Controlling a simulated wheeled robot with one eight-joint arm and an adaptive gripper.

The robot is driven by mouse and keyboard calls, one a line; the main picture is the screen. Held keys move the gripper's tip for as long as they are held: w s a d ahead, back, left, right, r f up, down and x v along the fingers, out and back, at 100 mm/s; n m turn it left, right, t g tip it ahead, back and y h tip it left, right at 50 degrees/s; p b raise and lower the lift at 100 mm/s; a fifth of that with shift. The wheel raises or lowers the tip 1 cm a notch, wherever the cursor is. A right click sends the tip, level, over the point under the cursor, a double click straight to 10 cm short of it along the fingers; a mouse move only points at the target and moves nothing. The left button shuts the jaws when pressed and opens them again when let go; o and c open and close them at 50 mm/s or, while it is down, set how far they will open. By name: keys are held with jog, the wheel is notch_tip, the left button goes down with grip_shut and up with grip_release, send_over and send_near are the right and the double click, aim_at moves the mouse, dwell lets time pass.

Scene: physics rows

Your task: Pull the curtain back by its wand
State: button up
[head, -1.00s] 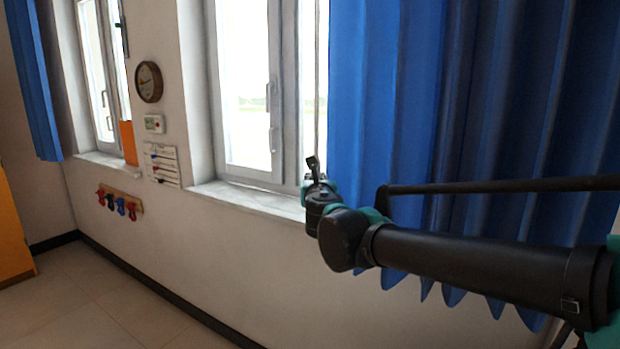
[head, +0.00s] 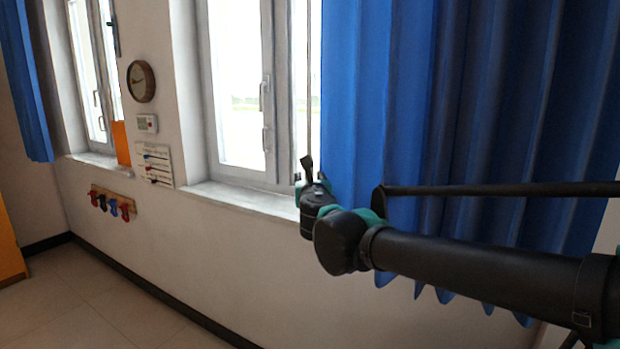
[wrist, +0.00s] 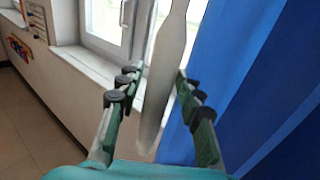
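The blue curtain (head: 385,110) hangs over the right side of the window, its left edge near the window frame. It also shows on the right in the wrist view (wrist: 240,70). The pale, thin wand (head: 309,90) hangs along that edge; in the wrist view the wand (wrist: 157,100) is wide and close. My gripper (head: 308,180) is at the wand's lower end. In the wrist view my gripper's fingers (wrist: 156,78) stand apart on either side of the wand, with visible gaps. In the head view, the wrist partly hides the fingers.
The window sill (head: 240,197) lies just behind and left of my gripper. A clock (head: 141,81), a small white panel and hooks (head: 113,204) are on the wall. The floor at lower left (head: 100,300) is clear.

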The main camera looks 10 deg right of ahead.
jog(key=s, duration=1.1)
jog(key=shift+a, duration=0.35)
jog(key=shift+w+d+f, duration=0.1)
jog(key=d+f+m+g+h, duration=0.1)
jog(key=d+f+m+g, duration=0.25)
jog(key=f+m, duration=0.35)
jog(key=s+d+f+m+g+h, duration=0.1)
jog(key=d+f+m+g+h, duration=0.1)
jog(key=d+f+m, duration=0.35)
jog(key=d+f+m+g+h, duration=0.1)
jog(key=d+f+m+g, duration=0.15)
jog(key=f+m, duration=0.6)
jog(key=s+a+f+m+g+y, duration=0.1)
jog(key=s+f+m+g+y, duration=0.1)
jog(key=f+m, duration=0.5)
jog(key=s+a+f+m+g+y, duration=0.2)
jog(key=s+f+m+g+y, duration=0.1)
jog(key=s+f+m, duration=0.4)
notch_tip(320, 180, down, 3)
jog(key=shift+a+r+g, duration=0.2)
jog(key=shift+a+g, duration=0.05)
jog(key=shift+g, duration=0.15)
